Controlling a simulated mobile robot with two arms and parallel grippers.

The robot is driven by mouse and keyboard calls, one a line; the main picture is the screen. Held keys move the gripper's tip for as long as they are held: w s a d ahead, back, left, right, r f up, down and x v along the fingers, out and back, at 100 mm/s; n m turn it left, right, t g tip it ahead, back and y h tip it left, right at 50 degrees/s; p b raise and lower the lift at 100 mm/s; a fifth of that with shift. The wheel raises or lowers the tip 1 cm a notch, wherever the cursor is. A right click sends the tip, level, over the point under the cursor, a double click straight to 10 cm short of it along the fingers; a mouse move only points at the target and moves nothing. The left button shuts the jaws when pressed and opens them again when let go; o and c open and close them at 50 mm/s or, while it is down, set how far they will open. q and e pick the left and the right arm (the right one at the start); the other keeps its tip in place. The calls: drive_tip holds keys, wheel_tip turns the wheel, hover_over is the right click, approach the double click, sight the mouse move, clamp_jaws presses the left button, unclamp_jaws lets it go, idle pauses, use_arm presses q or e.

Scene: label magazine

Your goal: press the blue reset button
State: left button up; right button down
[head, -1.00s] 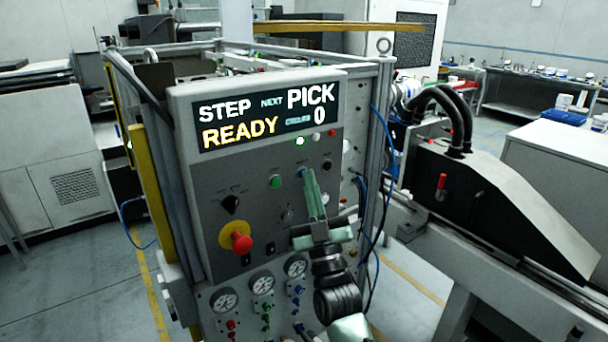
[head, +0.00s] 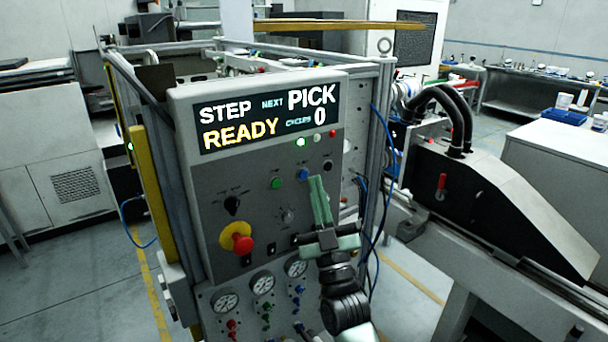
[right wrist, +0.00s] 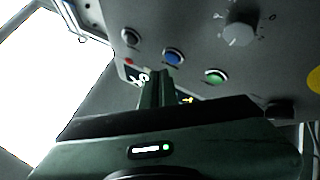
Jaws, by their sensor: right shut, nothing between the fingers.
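The blue reset button (head: 303,174) sits on the grey control panel, right of a green button (head: 276,183). My right gripper (head: 316,179) is shut and empty, its pale green fingers pointing up with the tips just right of and below the blue button. In the right wrist view the blue button (right wrist: 173,56) shows uncovered, slightly beyond the fingertips (right wrist: 155,72). The tips look close to the button but apart from it; the exact gap is hard to judge. My left gripper is not in view.
A black button (head: 327,165) is right of the blue one. A red emergency stop (head: 242,243) on a yellow ring, a black selector (head: 231,204) and pressure gauges (head: 262,283) are lower. The display (head: 268,118) reads STEP, READY, NEXT PICK, CYCLES 0. Blue hoses (head: 379,140) hang at right.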

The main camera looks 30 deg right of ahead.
drive_tip(key=s, duration=0.4)
drive_tip(key=shift+s+d+p, duration=0.2)
drive_tip(key=shift+s+p, duration=0.05)
drive_tip(key=shift+p, duration=0.15)
idle(0.5)
